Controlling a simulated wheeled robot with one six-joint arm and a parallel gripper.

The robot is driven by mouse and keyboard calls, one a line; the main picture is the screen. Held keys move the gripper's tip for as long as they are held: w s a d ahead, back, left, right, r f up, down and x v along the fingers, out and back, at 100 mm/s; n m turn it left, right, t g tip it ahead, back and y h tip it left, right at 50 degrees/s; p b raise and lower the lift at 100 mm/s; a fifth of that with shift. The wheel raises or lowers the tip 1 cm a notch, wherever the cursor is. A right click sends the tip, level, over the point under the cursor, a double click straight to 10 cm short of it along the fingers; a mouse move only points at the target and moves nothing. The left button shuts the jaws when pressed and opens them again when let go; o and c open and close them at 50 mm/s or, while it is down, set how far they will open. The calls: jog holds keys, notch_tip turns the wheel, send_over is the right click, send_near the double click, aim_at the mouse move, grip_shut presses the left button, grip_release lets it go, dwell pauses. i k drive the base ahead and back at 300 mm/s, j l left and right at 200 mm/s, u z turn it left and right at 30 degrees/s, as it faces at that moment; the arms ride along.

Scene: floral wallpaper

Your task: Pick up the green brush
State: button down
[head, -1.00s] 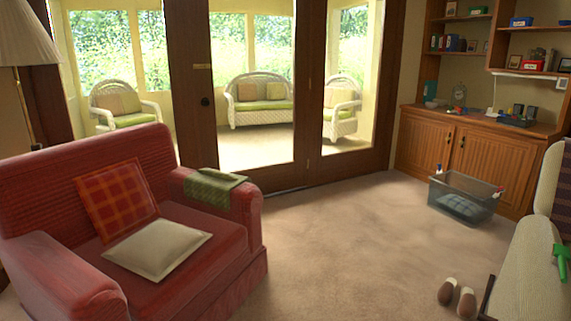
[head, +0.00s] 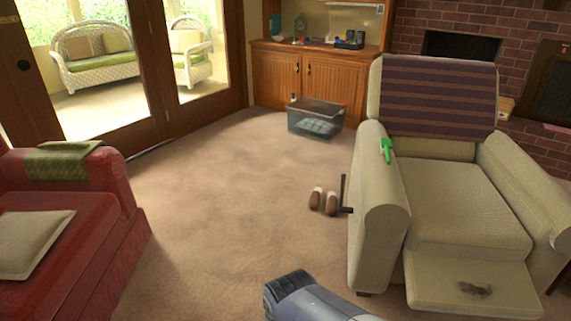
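The green brush (head: 387,149) lies on top of the left armrest of the beige recliner (head: 440,185), near the seat back. It is small in the head view, and its fine shape is hard to make out. A grey-blue part of my arm (head: 312,303) shows at the bottom edge, well below and to the left of the brush. No fingers of my gripper can be made out, and nothing of mine touches the brush.
Brown slippers (head: 325,202) sit on the carpet left of the recliner, beside its dark lever. A clear bin (head: 315,120) stands before the wooden cabinet (head: 300,75). A red armchair (head: 75,215) stands at left.

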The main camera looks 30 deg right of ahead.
aim_at(387, 145)
jog(key=z, duration=1.45)
